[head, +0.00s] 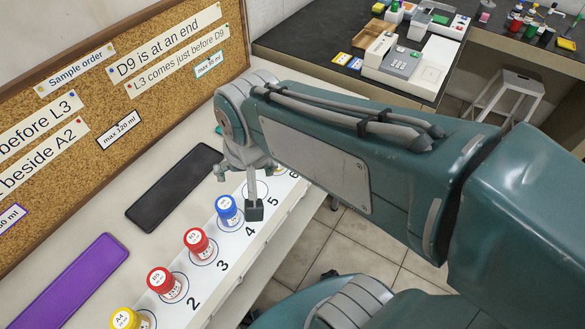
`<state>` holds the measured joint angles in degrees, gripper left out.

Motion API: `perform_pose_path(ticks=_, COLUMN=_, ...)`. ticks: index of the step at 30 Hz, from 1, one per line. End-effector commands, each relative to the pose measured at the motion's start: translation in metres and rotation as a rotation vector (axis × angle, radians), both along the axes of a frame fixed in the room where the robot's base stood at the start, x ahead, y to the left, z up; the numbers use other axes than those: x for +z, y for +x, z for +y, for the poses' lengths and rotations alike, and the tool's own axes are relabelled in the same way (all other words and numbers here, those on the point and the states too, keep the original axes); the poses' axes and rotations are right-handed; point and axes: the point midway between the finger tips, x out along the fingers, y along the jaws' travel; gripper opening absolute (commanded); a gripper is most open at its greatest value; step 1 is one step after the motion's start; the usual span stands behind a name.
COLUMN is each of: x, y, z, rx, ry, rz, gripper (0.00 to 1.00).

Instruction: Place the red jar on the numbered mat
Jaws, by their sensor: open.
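The white numbered mat (205,297) runs along the bench, with printed circles and numbers. One red jar (165,283) stands upright at circle 2, and another red jar (197,243) stands upright at circle 3. A blue jar (228,210) stands at circle 4. A yellow jar (126,319) stands at the near end, partly cut off by the picture edge. My gripper (244,196) is open over the mat near circle 5, just right of the blue jar. I see nothing between its fingers, but the hand partly hides that area.
A black tray (175,188) and a purple tray (70,285) lie left of the mat. A cork board (130,105) with notes stands behind them. A dark bench (345,47) with equipment and a white stool (511,90) are farther off.

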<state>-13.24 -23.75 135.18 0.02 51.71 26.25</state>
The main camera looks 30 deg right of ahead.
Motion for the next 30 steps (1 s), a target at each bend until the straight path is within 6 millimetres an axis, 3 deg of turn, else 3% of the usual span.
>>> perform_pose_path(ticks=3, x=0.016, y=-0.021, z=-0.033, rx=0.068, ry=-0.043, rz=-0.096, gripper=1.0)
perform_pose_path(ticks=9, x=0.026, y=-0.048, z=-0.062, rx=0.167, ry=-0.129, rz=-0.195, gripper=1.0)
perform_pose_path(ticks=30, x=0.027, y=-0.054, z=-0.067, rx=0.194, ry=-0.152, rz=-0.212, gripper=1.0)
